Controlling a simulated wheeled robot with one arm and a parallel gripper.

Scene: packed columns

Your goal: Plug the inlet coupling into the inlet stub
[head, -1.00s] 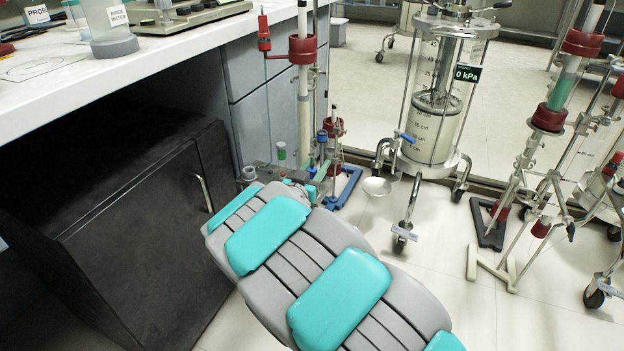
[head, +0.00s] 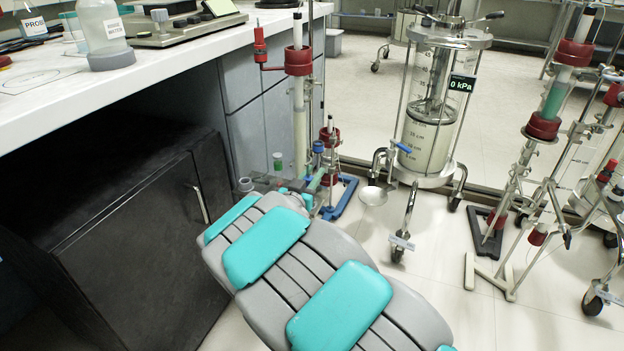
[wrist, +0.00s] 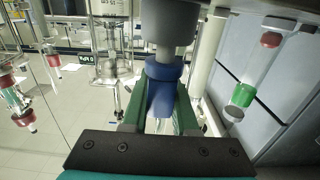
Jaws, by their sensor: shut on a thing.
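In the wrist view my gripper (wrist: 161,108) is shut on a blue coupling (wrist: 163,88), with a green finger on each side of it. A grey stem (wrist: 165,54) runs from the coupling's top towards a wide grey cylindrical part (wrist: 164,24) directly above. I cannot tell whether the stem belongs to the inlet stub or how deep it sits. In the head view a small blue part (head: 318,147) shows near my gripper, beside the column (head: 299,100) with red clamps. My gripper's fingers are small there and mostly hidden by the arm.
A white bench (head: 150,60) and a dark cabinet (head: 130,215) stand at left. A blue stand base (head: 341,199) lies on the floor beyond my arm. A wheeled clear vessel (head: 430,135) reads 0 kPa. Clamped columns (head: 553,100) stand at right. Floor between them is partly clear.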

